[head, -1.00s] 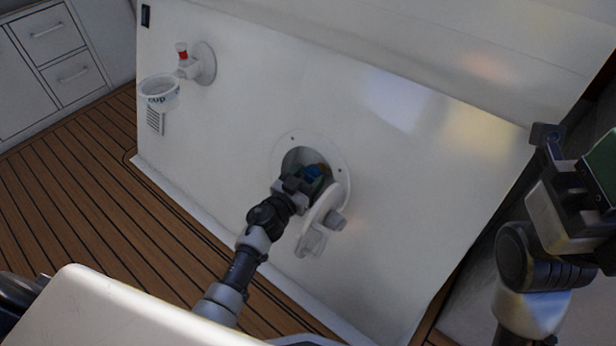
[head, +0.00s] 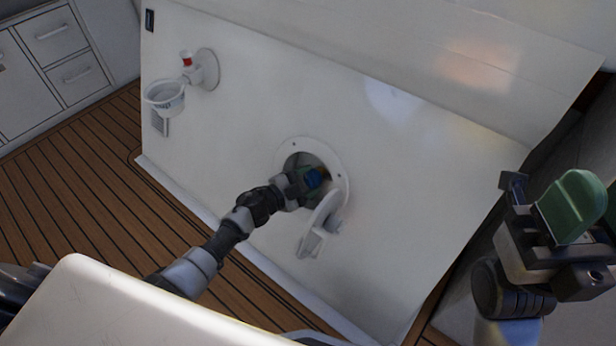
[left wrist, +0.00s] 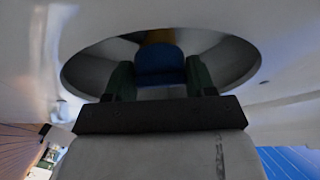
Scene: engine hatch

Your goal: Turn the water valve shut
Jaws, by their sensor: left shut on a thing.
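The blue water valve handle (head: 313,178) sits inside a round opening in the white panel, and a yellowish part shows beside it. My left gripper (head: 304,181) reaches into the opening. In the left wrist view, the green fingers of my left gripper (left wrist: 160,80) stand on either side of the blue handle (left wrist: 160,64) and are shut on it. The handle's exact turn angle is hard to tell. My right gripper (head: 560,208) is at the far right, away from the panel, with a green finger showing; its opening is unclear.
A round white hatch cover (head: 320,224) hangs open just below and right of the opening. A cup in a white wall holder (head: 165,97) is at the upper left of the panel. Wooden floor (head: 75,170) lies to the left, with drawers (head: 55,50) beyond.

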